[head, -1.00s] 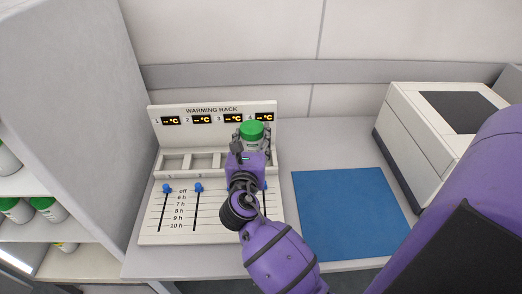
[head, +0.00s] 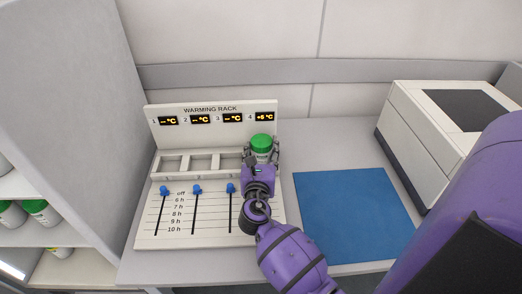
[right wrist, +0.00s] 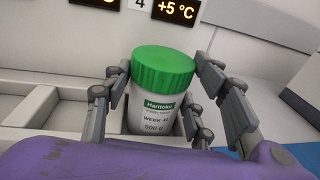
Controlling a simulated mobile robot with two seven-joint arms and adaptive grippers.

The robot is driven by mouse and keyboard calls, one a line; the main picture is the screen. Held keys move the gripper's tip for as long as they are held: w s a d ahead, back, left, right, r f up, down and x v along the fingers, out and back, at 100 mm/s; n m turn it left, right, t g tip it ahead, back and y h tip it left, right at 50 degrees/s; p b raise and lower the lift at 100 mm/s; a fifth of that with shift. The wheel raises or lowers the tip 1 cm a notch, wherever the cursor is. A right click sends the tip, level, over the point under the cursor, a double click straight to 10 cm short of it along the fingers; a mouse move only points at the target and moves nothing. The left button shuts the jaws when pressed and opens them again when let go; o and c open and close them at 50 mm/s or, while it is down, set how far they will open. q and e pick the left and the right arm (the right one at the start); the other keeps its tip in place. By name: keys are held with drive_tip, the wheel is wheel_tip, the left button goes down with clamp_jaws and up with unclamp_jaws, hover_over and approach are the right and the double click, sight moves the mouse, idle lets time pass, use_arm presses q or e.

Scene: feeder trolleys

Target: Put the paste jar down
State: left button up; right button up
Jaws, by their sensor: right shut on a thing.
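The paste jar, white with a green lid (head: 262,142), stands upright at the fourth place of the warming rack (head: 150,222). In the right wrist view the jar (right wrist: 156,118) shows its label, with "WEEK" and "500 g" readable. Its base appears to be down in the slot, under the display reading +5 °C. My right gripper (head: 262,155) is shut on the jar, with fingers on both sides of it. Displays 1 to 3 show dashes. My left gripper is not in view.
The other rack slots (head: 200,173) look empty. Blue sliders (head: 196,189) stand near "off" in front of them. A blue mat (head: 352,215) lies bare right of the rack. Shelved green-lidded jars (head: 37,207) are at left.

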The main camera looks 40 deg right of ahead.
drive_tip(key=shift+r, duration=0.1)
drive_tip(key=o, duration=1.2)
drive_tip(key=shift+f, duration=0.25)
drive_tip(key=o, duration=0.5)
drive_tip(key=shift+r, duration=0.1)
drive_tip(key=shift+r, duration=0.15)
drive_tip(key=v, duration=1.2)
drive_tip(key=shift+b, duration=0.35)
